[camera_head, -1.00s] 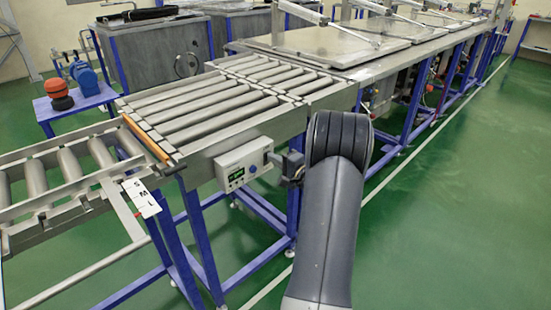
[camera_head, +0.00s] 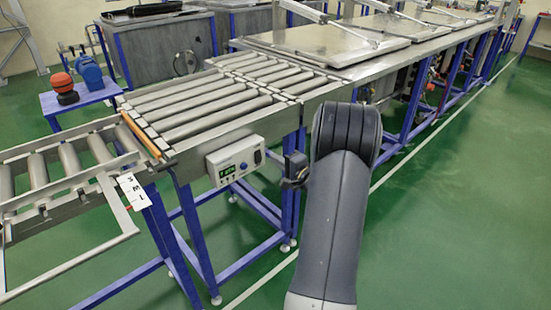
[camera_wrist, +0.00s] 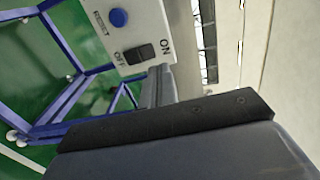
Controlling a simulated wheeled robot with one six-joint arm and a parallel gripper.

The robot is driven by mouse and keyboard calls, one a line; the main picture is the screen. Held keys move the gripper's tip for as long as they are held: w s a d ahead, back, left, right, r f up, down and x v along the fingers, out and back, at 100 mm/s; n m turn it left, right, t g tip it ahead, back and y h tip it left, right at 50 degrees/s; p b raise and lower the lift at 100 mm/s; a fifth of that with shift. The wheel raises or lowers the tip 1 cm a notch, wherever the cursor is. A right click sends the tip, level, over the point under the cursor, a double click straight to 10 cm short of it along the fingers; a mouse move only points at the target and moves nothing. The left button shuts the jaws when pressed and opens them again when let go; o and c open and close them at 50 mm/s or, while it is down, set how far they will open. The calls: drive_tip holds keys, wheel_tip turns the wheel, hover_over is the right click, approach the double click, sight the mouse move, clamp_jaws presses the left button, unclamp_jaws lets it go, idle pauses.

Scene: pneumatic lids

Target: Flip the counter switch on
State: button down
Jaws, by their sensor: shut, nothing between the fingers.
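The counter (camera_head: 235,163) is a pale box with a display on the side of the roller conveyor. In the wrist view, the black rocker switch (camera_wrist: 140,54) sits between the OFF and ON labels. Which side is pressed in is hard to tell. My gripper (camera_wrist: 160,72) is shut and empty, with its tips close to the ON end of the switch; contact cannot be told. In the head view my gripper (camera_head: 293,170) is right of the counter, partly hidden by my arm.
A blue RESET button (camera_wrist: 119,17) is beside the switch. The roller conveyor (camera_head: 200,110) and its blue legs stand behind the counter. A size label card (camera_head: 132,191) hangs at the left. Green floor is clear at the right.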

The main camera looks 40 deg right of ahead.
drive_tip(key=s+r, duration=0.2)
drive_tip(key=s, duration=0.5)
drive_tip(key=shift+d, duration=0.3)
drive_tip(key=shift+w+r, duration=0.1)
